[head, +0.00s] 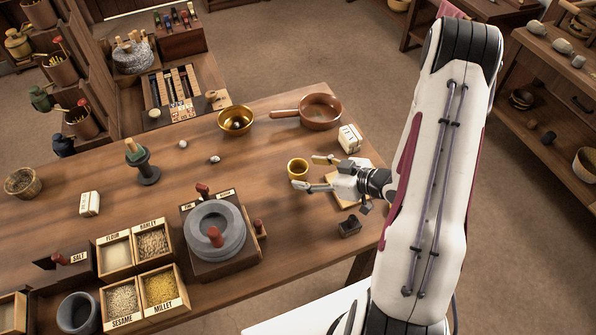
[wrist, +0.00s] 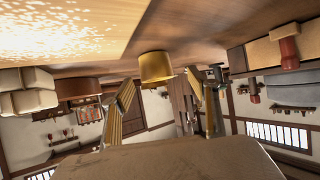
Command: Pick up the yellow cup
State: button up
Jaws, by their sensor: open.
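The yellow cup (head: 298,169) stands upright on the wooden table (head: 255,115), near its right end. My gripper (head: 312,172) is open, with its fingers pointing left toward the cup. One finger is on the far side and one on the near side, close to the cup's right side; whether either touches it I cannot tell. In the wrist view the yellow cup (wrist: 156,67) shows ahead, between the two fingertips of my gripper (wrist: 162,82). Nothing is held.
A brown pan (head: 320,111) and a brass bowl (head: 235,121) stand behind the cup. A white block (head: 349,138) is right of it, and a small dark box (head: 349,227) is in front. A stone quern (head: 215,232) stands front left.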

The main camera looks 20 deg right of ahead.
aim_at(291, 168)
jog(key=shift+w, duration=0.1)
jog(key=shift+x, duration=2.55)
jog(key=shift+w+d, duration=0.15)
jog(key=shift+d, duration=0.05)
jog(key=c, duration=1.2)
